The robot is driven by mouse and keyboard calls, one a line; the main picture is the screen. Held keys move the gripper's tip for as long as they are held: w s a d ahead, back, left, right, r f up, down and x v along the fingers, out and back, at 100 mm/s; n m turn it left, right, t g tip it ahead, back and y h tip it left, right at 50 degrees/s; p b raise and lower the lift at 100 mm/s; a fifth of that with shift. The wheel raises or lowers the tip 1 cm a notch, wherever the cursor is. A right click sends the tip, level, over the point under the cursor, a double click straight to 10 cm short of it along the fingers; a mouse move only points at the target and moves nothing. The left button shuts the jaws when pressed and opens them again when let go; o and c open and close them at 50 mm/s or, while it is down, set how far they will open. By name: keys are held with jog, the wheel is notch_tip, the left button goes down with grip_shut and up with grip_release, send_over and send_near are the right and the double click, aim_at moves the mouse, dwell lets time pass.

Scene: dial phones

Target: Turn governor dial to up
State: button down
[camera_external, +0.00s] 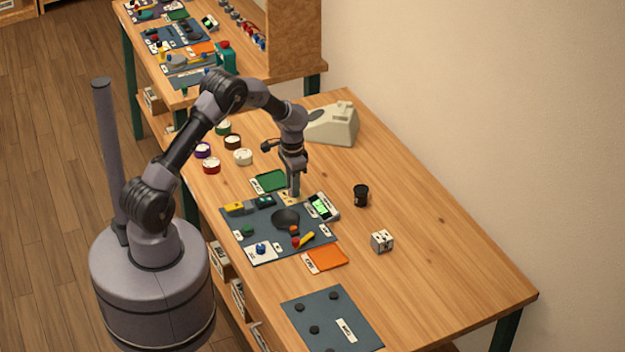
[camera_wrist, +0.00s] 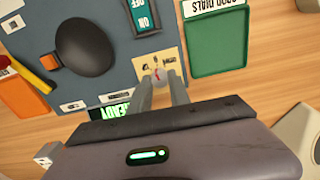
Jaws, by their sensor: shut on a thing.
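The governor dial (camera_wrist: 157,74) is a small knob with a red mark, on a beige plate (camera_wrist: 143,66) at the edge of the dark blue board (camera_wrist: 110,88). Small dark marks are printed on the plate around it, too small to read. My gripper (camera_wrist: 160,84) points down at the plate with its two fingers on either side of the dial, shut on it. In the external view my gripper (camera_external: 294,192) stands over the board's far edge and hides the dial. The exact direction of the red mark is hard to tell.
A black round dish (camera_wrist: 85,47) and an on/off switch (camera_wrist: 141,15) are on the board near the dial. A green tray (camera_wrist: 217,42) lies beside it. A lit green display (camera_external: 320,207), black cup (camera_external: 361,195) and orange tray (camera_external: 327,257) are nearby. The table's right side is mostly clear.

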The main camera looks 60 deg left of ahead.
jog(key=n+p, duration=0.3)
jog(key=n, duration=0.3)
jog(key=shift+n, duration=0.4)
dwell(0.4)
jog(key=c, duration=1.2)
grip_release()
notch_tip(320, 180, up, 18)
jog(key=p, duration=0.5)
jog(key=shift+f, duration=0.25)
